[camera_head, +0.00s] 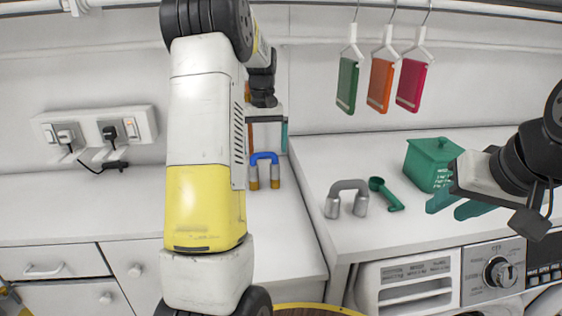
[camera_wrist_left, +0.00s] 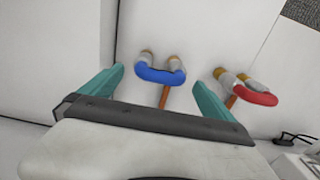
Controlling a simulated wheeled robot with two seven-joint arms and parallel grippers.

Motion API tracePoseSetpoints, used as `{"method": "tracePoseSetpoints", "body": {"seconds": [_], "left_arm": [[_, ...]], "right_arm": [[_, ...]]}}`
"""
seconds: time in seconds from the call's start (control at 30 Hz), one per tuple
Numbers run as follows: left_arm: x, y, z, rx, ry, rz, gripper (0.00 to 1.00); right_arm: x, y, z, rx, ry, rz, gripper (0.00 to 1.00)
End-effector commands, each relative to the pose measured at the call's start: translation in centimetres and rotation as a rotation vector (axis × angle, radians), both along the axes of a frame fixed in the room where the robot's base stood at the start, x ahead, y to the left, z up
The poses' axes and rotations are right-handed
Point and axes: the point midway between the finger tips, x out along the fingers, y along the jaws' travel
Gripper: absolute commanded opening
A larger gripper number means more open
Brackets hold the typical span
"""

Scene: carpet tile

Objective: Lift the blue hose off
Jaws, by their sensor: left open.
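The blue hose (camera_head: 264,156) is a short U-shaped piece whose two ends sit on grey and brass fittings at the back of the left counter. It also shows in the left wrist view (camera_wrist_left: 160,76). My left gripper (camera_head: 267,145) is open above and behind the hose in the head view. In the left wrist view its teal fingers (camera_wrist_left: 156,80) stand on either side of the blue hose, apart from it. A red hose (camera_wrist_left: 256,97) on similar fittings lies just right of the right finger; my arm hides it in the head view. My right gripper (camera_head: 448,207) is open and empty over the right counter.
A grey hose piece (camera_head: 347,197), a green scoop (camera_head: 387,194) and a green canister (camera_head: 431,163) stand on the right counter. Green, orange and pink tags (camera_head: 381,85) hang above. Wall sockets (camera_head: 93,132) with plugs are at left. A washing machine panel (camera_head: 491,266) is at lower right.

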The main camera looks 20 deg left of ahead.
Motion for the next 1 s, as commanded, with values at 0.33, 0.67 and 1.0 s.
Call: {"method": "tracePoseSetpoints", "body": {"seconds": [0.33, 0.67, 1.0], "left_arm": [[0.2, 0.2, -3.4, 0.000, 0.000, 0.000, 1.00], [0.2, 0.2, -3.4, 0.000, 0.000, 0.000, 0.67], [0.2, 0.2, -3.3, 0.000, -0.001, 0.000, 0.41]], "right_arm": [[0.0, 0.0, 0.0, 0.000, 0.000, 0.000, 0.36], [0.0, 0.0, 0.0, 0.000, 0.000, 0.000, 0.36], [0.0, 0.0, 0.0, 0.000, 0.000, 0.000, 0.36]]}}
